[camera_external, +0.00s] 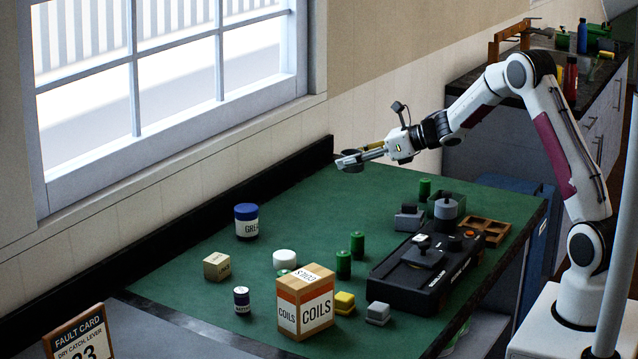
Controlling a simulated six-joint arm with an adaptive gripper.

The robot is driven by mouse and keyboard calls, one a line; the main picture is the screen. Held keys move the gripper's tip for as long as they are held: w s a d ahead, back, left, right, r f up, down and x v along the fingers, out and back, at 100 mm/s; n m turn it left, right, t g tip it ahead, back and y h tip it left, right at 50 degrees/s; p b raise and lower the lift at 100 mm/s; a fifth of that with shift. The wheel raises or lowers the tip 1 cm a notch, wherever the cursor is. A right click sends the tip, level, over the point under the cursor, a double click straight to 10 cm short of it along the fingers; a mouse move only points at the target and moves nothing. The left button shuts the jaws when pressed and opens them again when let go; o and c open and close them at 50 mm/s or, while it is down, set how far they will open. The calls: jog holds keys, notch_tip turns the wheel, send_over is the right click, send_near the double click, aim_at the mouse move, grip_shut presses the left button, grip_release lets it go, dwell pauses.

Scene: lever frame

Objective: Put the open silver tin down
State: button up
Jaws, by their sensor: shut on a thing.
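My gripper (362,155) is held out over the far part of the green bench, well above its surface (310,215). It is shut on a small, dark-looking silver tin (348,162). The tin shows as a short round shape at the fingertips, apart from the bench top. Its open top and contents are too small to make out.
A black lever unit (428,266) stands at the right by a wooden tray (487,230). A blue-lidded jar (246,222), a coils box (306,302), a white round piece (285,259) and green cylinders (343,264) stand on the bench. The green surface below the gripper is clear.

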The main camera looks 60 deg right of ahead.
jog(key=s+d+r+m+h, duration=0.1)
jog(key=s+d+m+h, duration=0.4)
jog(key=s, duration=0.4)
jog(key=s+d+r+m+h, duration=0.2)
jog(key=s+d+h, duration=0.1)
jog(key=s+d, duration=0.5)
jog(key=s+r+m+g+h, duration=0.1)
jog(key=s+r+m+h, duration=0.1)
jog(key=s, duration=0.6)
jog(key=s+d+r+m+g+h, duration=0.1)
jog(key=s+r, duration=0.3)
jog(key=s, duration=0.4)
jog(key=shift+s+d+r+m+g+h, duration=0.15)
jog(key=shift+s+r+m+g+h, duration=0.2)
jog(key=shift+m+h, duration=0.35)
jog(key=shift+w+f, duration=0.1)
